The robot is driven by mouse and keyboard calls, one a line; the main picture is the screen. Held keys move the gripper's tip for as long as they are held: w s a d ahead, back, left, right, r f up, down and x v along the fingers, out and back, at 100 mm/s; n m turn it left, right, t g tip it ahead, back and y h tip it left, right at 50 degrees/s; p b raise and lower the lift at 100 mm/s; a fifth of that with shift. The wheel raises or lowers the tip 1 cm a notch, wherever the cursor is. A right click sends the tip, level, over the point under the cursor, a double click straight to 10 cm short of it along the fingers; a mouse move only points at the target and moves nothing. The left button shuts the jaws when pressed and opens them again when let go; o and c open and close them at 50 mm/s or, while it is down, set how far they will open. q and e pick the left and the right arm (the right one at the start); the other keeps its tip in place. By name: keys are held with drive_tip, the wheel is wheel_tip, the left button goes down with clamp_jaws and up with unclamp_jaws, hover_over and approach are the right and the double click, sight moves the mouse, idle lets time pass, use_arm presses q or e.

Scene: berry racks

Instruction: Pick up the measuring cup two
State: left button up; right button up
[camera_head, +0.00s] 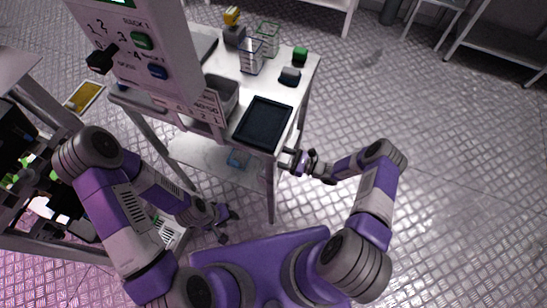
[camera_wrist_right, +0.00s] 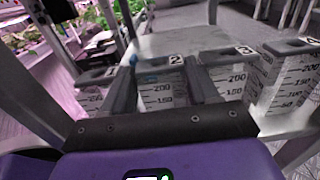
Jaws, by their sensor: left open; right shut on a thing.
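In the right wrist view, a clear measuring cup with black graduations (camera_wrist_right: 160,98) and a grey rim tab marked 2 stands between the fingers of my right gripper (camera_wrist_right: 162,82). The gripper is shut on this cup. Similar cups stand to its right, one close by (camera_wrist_right: 225,80) and one farther right (camera_wrist_right: 285,80); another is partly hidden at left. In the head view, my right gripper (camera_head: 300,161) is at the near right side of the white table, and its cup cannot be made out. My left gripper (camera_head: 226,222) is open and empty, low in front of the table.
The white table (camera_head: 207,37) carries a dark tray (camera_head: 263,122), a grey bin (camera_head: 222,98) and clear containers with blue (camera_head: 250,58) and green (camera_head: 268,40) edges. A panel machine (camera_head: 150,60) stands at left. The floor to the right is open.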

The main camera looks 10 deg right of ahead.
wheel_tip(320, 180, up, 11)
drive_tip(key=p, duration=0.5)
